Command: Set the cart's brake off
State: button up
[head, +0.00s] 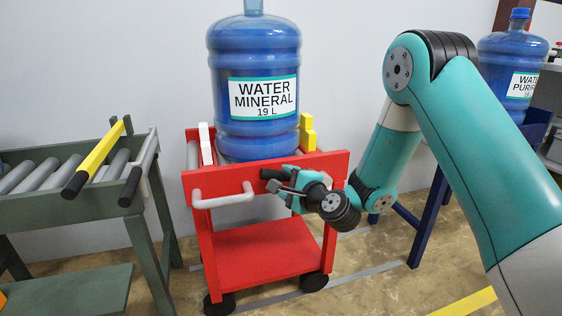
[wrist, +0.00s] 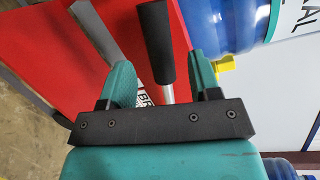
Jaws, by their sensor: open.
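The red cart (head: 265,252) stands in the middle of the head view. A lever with a black grip (head: 272,174), probably the brake lever, sits at its front top board; in the wrist view its black grip (wrist: 156,42) ends in a silver rod. My gripper (head: 283,184) is at the front of this board, by the lever. In the wrist view my gripper's fingers (wrist: 162,72) are apart, with the lever showing between them. I cannot tell whether either finger touches it. The gripper hides part of the lever in the head view.
A blue water jug (head: 256,58) stands on the cart, between white (head: 205,143) and yellow (head: 307,132) blocks. A light-grey push handle (head: 222,198) sticks out in front. A green roller conveyor (head: 60,215) with black-gripped levers is left. Another jug (head: 508,62) stands right, behind my arm.

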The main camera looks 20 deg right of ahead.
aim_at(281, 177)
jog(key=p+x, duration=0.2)
jog(key=shift+w+a+r+p, duration=0.15)
jog(key=shift+w+a+p, duration=0.05)
jog(key=shift+w+p, duration=0.2)
jog(key=shift+w+f, duration=0.3)
jog(key=shift+w, duration=0.1)
jog(key=shift+c, duration=0.5)
grip_shut()
